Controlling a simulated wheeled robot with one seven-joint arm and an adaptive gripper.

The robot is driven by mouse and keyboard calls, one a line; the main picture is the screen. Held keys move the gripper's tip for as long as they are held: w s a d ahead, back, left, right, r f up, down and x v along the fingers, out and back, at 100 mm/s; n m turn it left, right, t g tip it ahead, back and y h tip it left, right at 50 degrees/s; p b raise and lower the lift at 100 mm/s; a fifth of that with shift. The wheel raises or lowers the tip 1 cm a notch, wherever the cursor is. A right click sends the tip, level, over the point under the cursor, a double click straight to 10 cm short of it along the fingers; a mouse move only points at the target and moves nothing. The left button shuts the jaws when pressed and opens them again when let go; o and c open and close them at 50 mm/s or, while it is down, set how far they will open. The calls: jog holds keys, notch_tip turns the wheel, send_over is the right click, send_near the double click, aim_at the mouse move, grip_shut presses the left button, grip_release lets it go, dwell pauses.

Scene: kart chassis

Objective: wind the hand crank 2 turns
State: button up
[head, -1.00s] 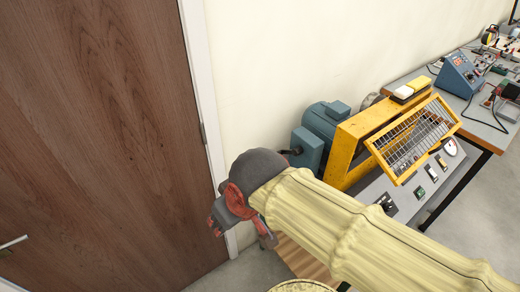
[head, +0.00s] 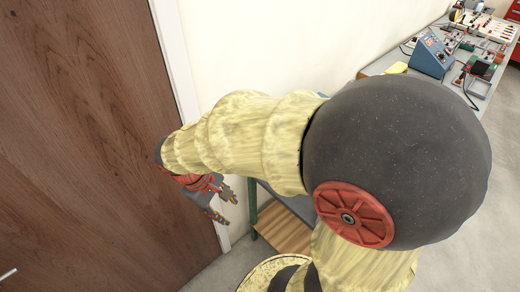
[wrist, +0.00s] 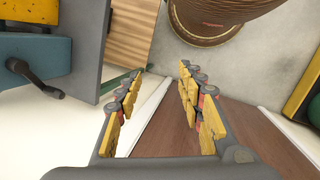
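A dark hand crank (wrist: 35,78) shows at the left of the wrist view, on the side of a blue-grey housing (wrist: 40,52). It has a rounded end and an arm leading to a knob. My gripper (wrist: 160,70) is open and empty, with a clear gap between its yellow-padded fingers. It is apart from the crank, which lies to its left in that view. In the head view my gripper (head: 224,204) is low, in front of the door. My own arm hides the crank and most of its machine there.
A brown wooden door (head: 75,150) stands at the left, close to my gripper. A wooden board (head: 283,228) lies low by the bench leg. A farther bench with a blue instrument (head: 432,54) is at the back right. Open floor (head: 470,230) lies at the right.

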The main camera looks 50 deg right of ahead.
jog(key=d+f+n+g+h+p, duration=0.35)
jog(key=d+f+g, duration=0.2)
jog(key=d, duration=0.35)
jog(key=w+d+f+n+t+h+p, duration=0.1)
jog(key=w+d+f+n+t+h, duration=0.35)
jog(key=w+d+n+h, duration=0.75)
jog(key=shift+m+t+y, duration=0.25)
jog(key=shift+m+t, duration=0.1)
jog(key=shift+t, duration=0.05)
jog(key=d, duration=0.5)
jog(key=s+d, duration=0.1)
jog(key=d, duration=0.2)
jog(key=shift+d+r+b, duration=0.1)
jog(key=shift+r+b, duration=0.05)
jog(key=shift+b, duration=0.15)
grip_shut()
